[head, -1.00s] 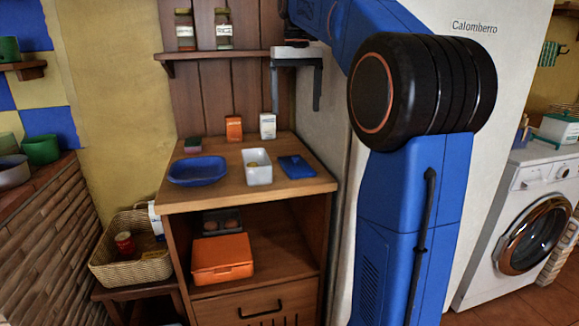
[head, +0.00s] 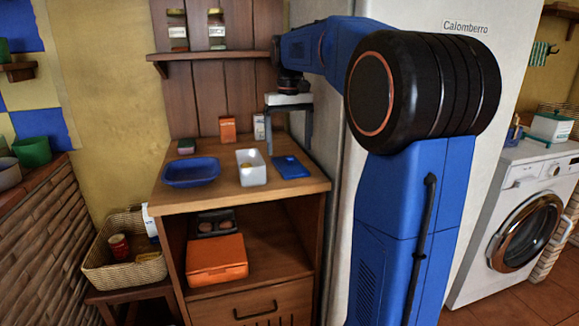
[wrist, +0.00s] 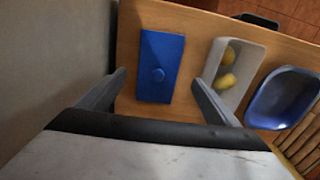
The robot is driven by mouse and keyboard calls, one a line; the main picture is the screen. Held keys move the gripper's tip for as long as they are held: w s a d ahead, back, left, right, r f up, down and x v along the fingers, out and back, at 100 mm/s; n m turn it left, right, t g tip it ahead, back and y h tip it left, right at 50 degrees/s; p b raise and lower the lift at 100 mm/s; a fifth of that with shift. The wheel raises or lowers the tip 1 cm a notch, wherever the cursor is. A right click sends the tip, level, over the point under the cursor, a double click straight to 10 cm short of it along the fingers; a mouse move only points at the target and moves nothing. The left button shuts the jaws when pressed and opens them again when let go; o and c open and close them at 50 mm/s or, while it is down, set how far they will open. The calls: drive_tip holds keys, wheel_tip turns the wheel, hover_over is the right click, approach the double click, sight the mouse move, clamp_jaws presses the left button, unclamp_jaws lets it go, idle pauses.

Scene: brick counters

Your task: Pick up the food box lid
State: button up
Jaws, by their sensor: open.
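The food box lid is a flat blue rectangle (head: 291,168) with a small round knob, lying on the wooden counter at the right of the white food box (head: 251,176). My gripper (head: 288,147) is open and empty, pointing down above the lid. In the wrist view the lid (wrist: 157,88) shows between the two spread fingers of my gripper (wrist: 160,78), apart from both. The food box (wrist: 240,58) is open there, with yellow pieces of food inside, close beside one finger.
A blue bowl (head: 190,173) stands left of the food box. An orange carton (head: 227,129) and a white carton (head: 259,127) stand at the back. A shelf with jars (head: 217,30) is above. The fridge side (head: 333,110) borders the counter's right edge.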

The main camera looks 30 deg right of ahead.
sight(289, 157)
drive_tip(key=shift+w+d+f, duration=0.1)
drive_tip(key=shift+f, duration=1.25)
drive_tip(key=shift+w+d+f, duration=0.1)
drive_tip(key=shift+f, duration=1.2)
drive_tip(key=shift+c, duration=0.3)
drive_tip(key=c, duration=1.1)
drive_tip(key=shift+o, duration=0.2)
